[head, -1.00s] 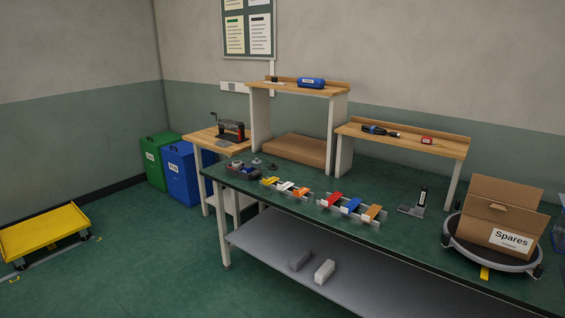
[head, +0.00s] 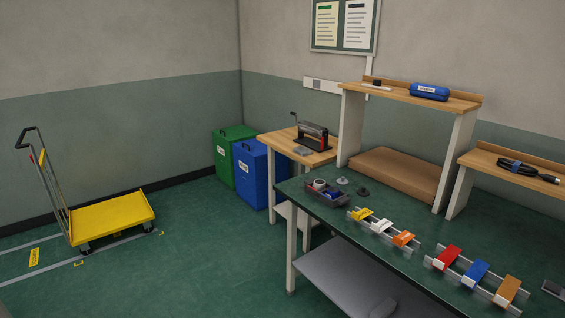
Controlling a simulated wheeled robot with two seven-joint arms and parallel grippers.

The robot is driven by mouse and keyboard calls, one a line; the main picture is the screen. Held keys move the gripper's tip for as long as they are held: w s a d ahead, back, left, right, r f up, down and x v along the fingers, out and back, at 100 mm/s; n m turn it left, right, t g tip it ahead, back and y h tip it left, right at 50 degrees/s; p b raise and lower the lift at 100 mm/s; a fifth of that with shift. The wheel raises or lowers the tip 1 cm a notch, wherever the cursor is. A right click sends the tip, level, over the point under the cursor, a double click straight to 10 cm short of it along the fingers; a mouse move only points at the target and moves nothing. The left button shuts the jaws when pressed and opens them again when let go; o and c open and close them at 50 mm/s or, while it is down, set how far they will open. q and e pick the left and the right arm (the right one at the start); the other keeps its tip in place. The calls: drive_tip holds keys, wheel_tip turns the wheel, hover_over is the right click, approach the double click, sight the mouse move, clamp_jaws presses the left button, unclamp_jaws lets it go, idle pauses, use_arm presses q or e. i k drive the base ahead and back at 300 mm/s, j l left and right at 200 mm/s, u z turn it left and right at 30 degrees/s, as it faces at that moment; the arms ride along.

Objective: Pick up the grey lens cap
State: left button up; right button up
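Two small, round, cap-like pieces lie on the green bench top (head: 330,205) in the head view, near its far left corner. One is a lighter grey piece (head: 342,181); the other is a darker grey piece (head: 363,191) just to its right. Both are too small for me to tell which is the grey lens cap. A dark tray (head: 338,199) beside them holds a few small items, one round and pale. Neither of my grippers is in view.
Colored clips on rails (head: 383,228) lie along the bench's front. A wooden riser (head: 410,95) stands behind. A side table (head: 290,147) with a machine and green (head: 225,145) and blue (head: 252,170) bins stand left. A yellow cart (head: 110,218) is on the floor, with clear floor between.

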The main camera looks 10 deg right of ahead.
sight(341, 181)
drive_tip(key=i+j+z, duration=0.15)
drive_tip(key=i+z, duration=0.2)
drive_tip(key=i, duration=0.15)
drive_tip(key=i+j+z, duration=0.3)
drive_tip(key=i, duration=0.15)
